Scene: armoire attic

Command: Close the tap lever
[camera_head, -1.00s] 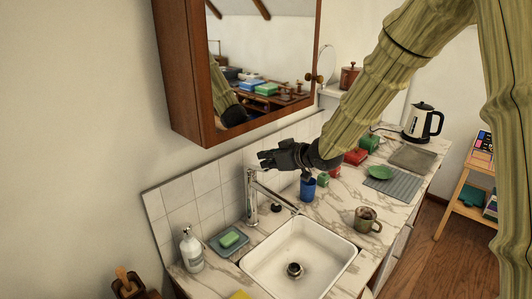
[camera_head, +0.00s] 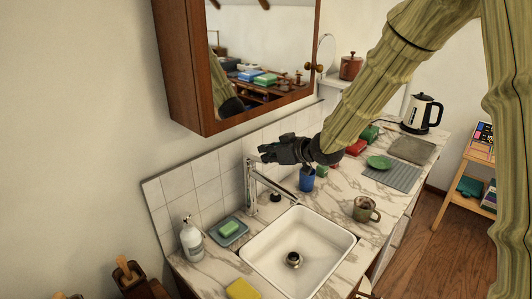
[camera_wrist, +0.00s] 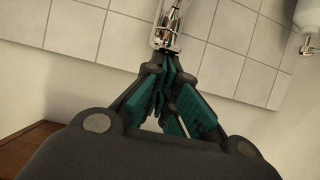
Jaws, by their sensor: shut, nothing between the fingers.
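The chrome tap (camera_head: 250,190) stands at the back left of the sink (camera_head: 297,246), its spout angled out over the basin. The lever on its top is small and hard to make out in the head view. My gripper (camera_head: 266,153) is shut and empty beside the top of the tap, just to its right. In the wrist view the closed fingertips (camera_wrist: 164,62) point at the shiny tap (camera_wrist: 168,30), part of which runs out of the top of the picture. I cannot tell whether they touch it.
A soap bottle (camera_head: 191,240) and a soap dish (camera_head: 229,232) stand left of the sink. A blue cup (camera_head: 307,181) is below my wrist, and a mug (camera_head: 364,210) is to the right. The mirrored cabinet (camera_head: 182,70) hangs above; the tiled wall (camera_head: 207,190) is close behind.

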